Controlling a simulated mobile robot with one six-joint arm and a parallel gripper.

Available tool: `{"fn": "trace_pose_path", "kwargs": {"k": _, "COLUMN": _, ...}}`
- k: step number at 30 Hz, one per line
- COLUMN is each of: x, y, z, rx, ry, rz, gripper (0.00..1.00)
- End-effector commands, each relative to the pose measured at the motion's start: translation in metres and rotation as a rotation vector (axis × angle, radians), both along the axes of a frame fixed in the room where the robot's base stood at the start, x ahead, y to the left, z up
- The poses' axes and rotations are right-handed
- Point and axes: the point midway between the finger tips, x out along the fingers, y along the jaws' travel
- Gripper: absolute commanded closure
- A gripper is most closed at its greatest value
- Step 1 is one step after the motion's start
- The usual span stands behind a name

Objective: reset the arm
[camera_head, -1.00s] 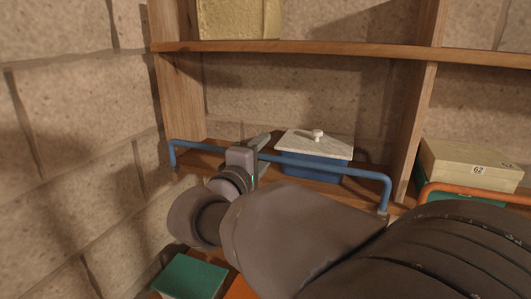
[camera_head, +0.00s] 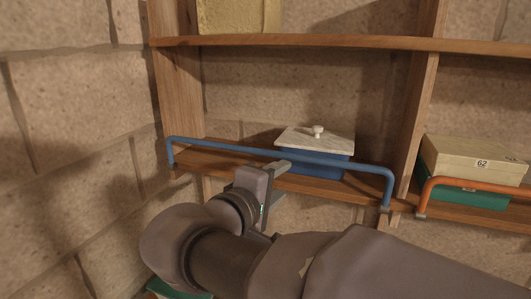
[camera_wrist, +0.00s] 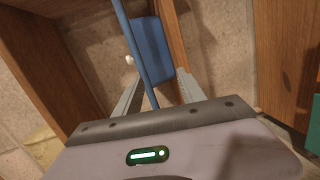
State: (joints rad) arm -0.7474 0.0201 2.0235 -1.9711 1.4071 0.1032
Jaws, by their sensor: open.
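My gripper (camera_head: 277,186) is open and empty in the head view, just in front of the lower shelf, with its fingers reaching toward the shelf's blue rail (camera_head: 230,147). In the wrist view my gripper (camera_wrist: 161,88) shows two spread fingers, with the blue rail (camera_wrist: 133,50) running between them in the picture. I cannot tell whether a finger touches the rail. A blue box (camera_head: 320,168) with a pale lid (camera_head: 300,138) and a white knob stands behind the rail. The blue box also shows in the wrist view (camera_wrist: 151,45).
A wooden upright (camera_head: 417,125) divides the shelves. Right of it, a beige box (camera_head: 450,161) labelled 62 sits on a green base behind an orange rail (camera_head: 480,186). A yellowish block (camera_head: 238,15) stands on the upper shelf (camera_head: 330,43). A stone wall is at left.

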Motion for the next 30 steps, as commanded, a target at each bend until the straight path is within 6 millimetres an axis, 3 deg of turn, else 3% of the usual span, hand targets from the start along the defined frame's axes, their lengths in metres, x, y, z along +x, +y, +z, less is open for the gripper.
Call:
{"fn": "trace_pose_path", "kwargs": {"k": 1, "x": -0.016, "y": -0.043, "z": -0.016, "rx": 0.092, "ry": 0.068, "rz": -0.092, "gripper": 0.53}}
{"fn": "trace_pose_path", "kwargs": {"k": 3, "x": -0.054, "y": -0.098, "z": -0.052, "rx": 0.279, "ry": 0.190, "rz": -0.240, "gripper": 0.53}}
{"fn": "trace_pose_path", "kwargs": {"k": 5, "x": -0.098, "y": -0.132, "z": -0.086, "rx": 0.488, "ry": 0.286, "rz": -0.368, "gripper": 0.53}}
{"fn": "trace_pose_path", "kwargs": {"k": 6, "x": -0.132, "y": -0.144, "z": -0.110, "rx": 0.658, "ry": 0.338, "rz": -0.454, "gripper": 0.53}}
{"fn": "trace_pose_path", "kwargs": {"k": 9, "x": -0.197, "y": -0.136, "z": -0.150, "rx": 1.091, "ry": 0.393, "rz": -0.608, "gripper": 0.53}}
{"fn": "trace_pose_path", "kwargs": {"k": 12, "x": -0.227, "y": -0.110, "z": -0.163, "rx": 1.443, "ry": 0.365, "rz": -0.684, "gripper": 0.53}}
{"fn": "trace_pose_path", "kwargs": {"k": 15, "x": -0.235, "y": -0.092, "z": -0.162, "rx": 1.663, "ry": 0.317, "rz": -0.710, "gripper": 0.53}}
{"fn": "trace_pose_path", "kwargs": {"k": 18, "x": -0.237, "y": -0.085, "z": -0.160, "rx": 1.753, "ry": 0.293, "rz": -0.716, "gripper": 0.53}}
{"fn": "trace_pose_path", "kwargs": {"k": 30, "x": -0.237, "y": -0.083, "z": -0.160, "rx": 1.761, "ry": 0.295, "rz": -0.716, "gripper": 0.53}}
